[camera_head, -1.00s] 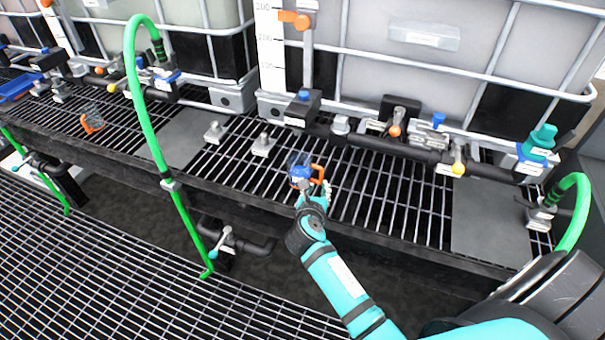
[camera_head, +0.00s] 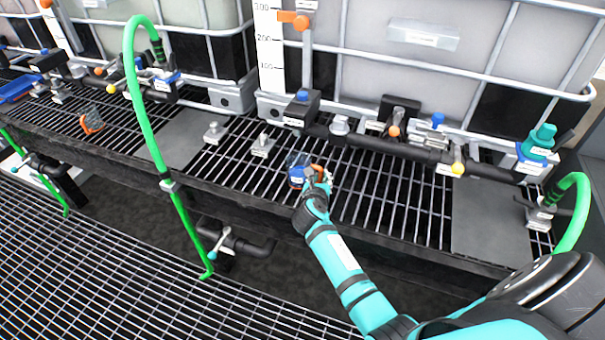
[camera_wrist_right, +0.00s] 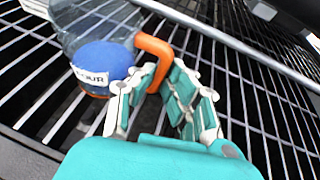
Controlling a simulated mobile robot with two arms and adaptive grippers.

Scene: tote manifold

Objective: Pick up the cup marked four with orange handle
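The cup (camera_head: 296,172) is clear with a blue patch and an orange handle, and it stands on the grated shelf. In the right wrist view the cup (camera_wrist_right: 102,68) is at the upper left. Its blue patch bears a white label whose visible letters read "OUR". The orange handle (camera_wrist_right: 165,50) reaches in between the fingers of my right gripper (camera_wrist_right: 168,80). The fingers look apart around the handle, and a firm hold does not show. In the head view my right gripper (camera_head: 318,182) is at the cup's right side. My left gripper is out of view.
Another clear cup with an orange handle (camera_head: 92,121) stands farther left on the grating. A green hose (camera_head: 150,130) rises left of centre. Black pipework with valves (camera_head: 395,145) runs behind the cup. A grey plate (camera_head: 490,218) lies at the right.

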